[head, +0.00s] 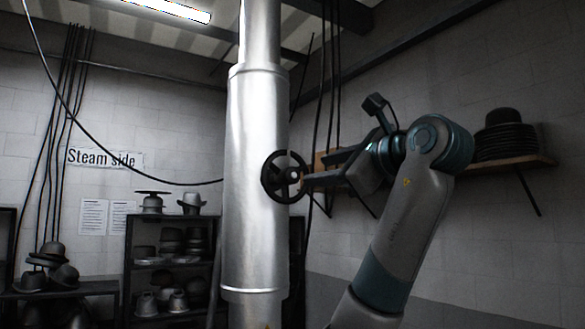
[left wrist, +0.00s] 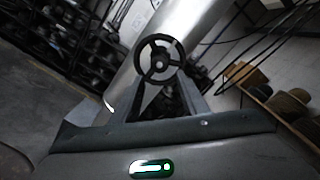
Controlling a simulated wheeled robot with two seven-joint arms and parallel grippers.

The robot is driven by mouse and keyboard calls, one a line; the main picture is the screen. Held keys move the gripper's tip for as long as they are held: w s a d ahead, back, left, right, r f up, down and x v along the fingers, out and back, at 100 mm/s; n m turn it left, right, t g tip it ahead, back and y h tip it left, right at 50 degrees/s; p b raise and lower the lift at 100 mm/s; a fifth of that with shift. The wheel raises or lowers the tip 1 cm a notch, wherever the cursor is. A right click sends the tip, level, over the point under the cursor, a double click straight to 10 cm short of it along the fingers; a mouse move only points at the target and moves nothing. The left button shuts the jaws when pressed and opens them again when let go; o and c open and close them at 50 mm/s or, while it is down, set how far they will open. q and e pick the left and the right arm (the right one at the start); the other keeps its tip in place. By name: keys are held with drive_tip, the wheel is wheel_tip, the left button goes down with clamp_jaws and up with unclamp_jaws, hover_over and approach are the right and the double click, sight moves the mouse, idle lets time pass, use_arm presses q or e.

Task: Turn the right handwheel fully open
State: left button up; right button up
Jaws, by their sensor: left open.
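A dark, spoked handwheel (head: 277,178) sits on the side of a thick, shiny vertical metal pipe (head: 255,240) in the head view. In the left wrist view the handwheel (left wrist: 159,65) shows as a round rim with spokes and a hub, straight ahead between the fingers. My left gripper (head: 305,180) is at the wheel's right side in the head view, fingers pointing at it. In the left wrist view the left gripper (left wrist: 162,84) is open, with a finger on each side below the wheel. I cannot tell whether the fingertips touch the rim. My right gripper is out of view.
A wall shelf (head: 535,161) with stacked dark hats is behind my arm. A dark rack (head: 170,215) of hats and a "Steam side" sign (head: 105,158) are left of the pipe. Thin dark cables hang nearby. The space just right of the pipe holds my arm.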

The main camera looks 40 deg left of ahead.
sight(294, 176)
use_arm(q)
drive_tip(key=p+x, duration=0.5)
drive_tip(key=x, duration=0.5)
drive_tip(key=shift+a+p, duration=0.35)
drive_tip(key=shift+a, duration=0.05)
drive_tip(key=shift+w+a, duration=0.2)
drive_tip(key=shift+a, duration=0.3)
drive_tip(key=shift+d, duration=0.1)
drive_tip(key=shift+c, duration=0.6)
drive_tip(key=c, duration=0.6)
